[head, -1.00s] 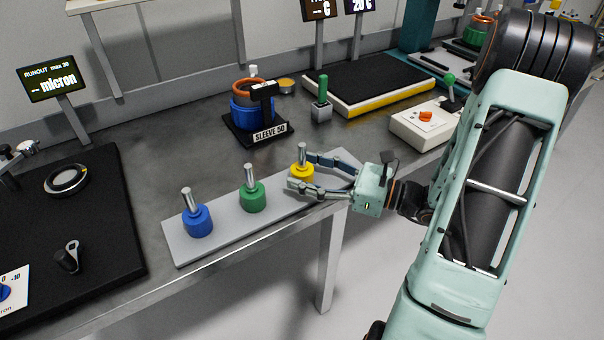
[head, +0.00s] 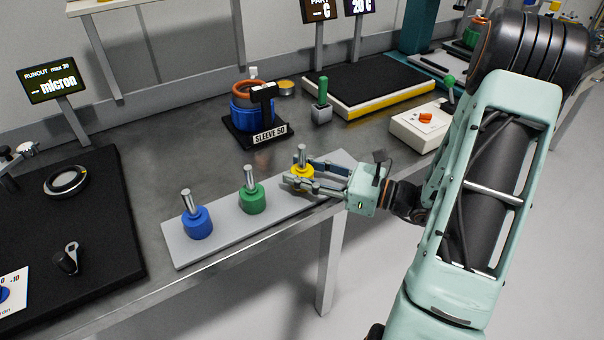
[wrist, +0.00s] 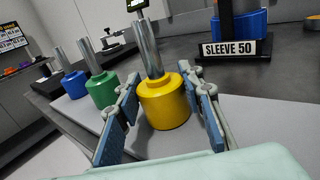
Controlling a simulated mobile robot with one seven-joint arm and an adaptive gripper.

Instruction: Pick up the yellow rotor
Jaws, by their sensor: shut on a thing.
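The yellow rotor (head: 303,170), a short yellow cylinder with an upright metal shaft, stands at the right part of a flat grey plate (head: 224,214). It also shows upright in the middle of the wrist view (wrist: 165,103). My gripper (head: 299,173) reaches in from the right, low over the plate. Its blue-padded fingers are on either side of the yellow body, shut on it; the wrist view shows one finger to the left and one to the right. The rotor's underside seems to be at plate level; I see no clear gap.
A green rotor (head: 252,199) and a blue rotor (head: 197,222) stand in a row left of the yellow one. Behind are a blue sleeve stand labelled SLEEVE 50 (head: 268,135) and a small block with a green handle (head: 321,112). The table's front edge runs close by.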

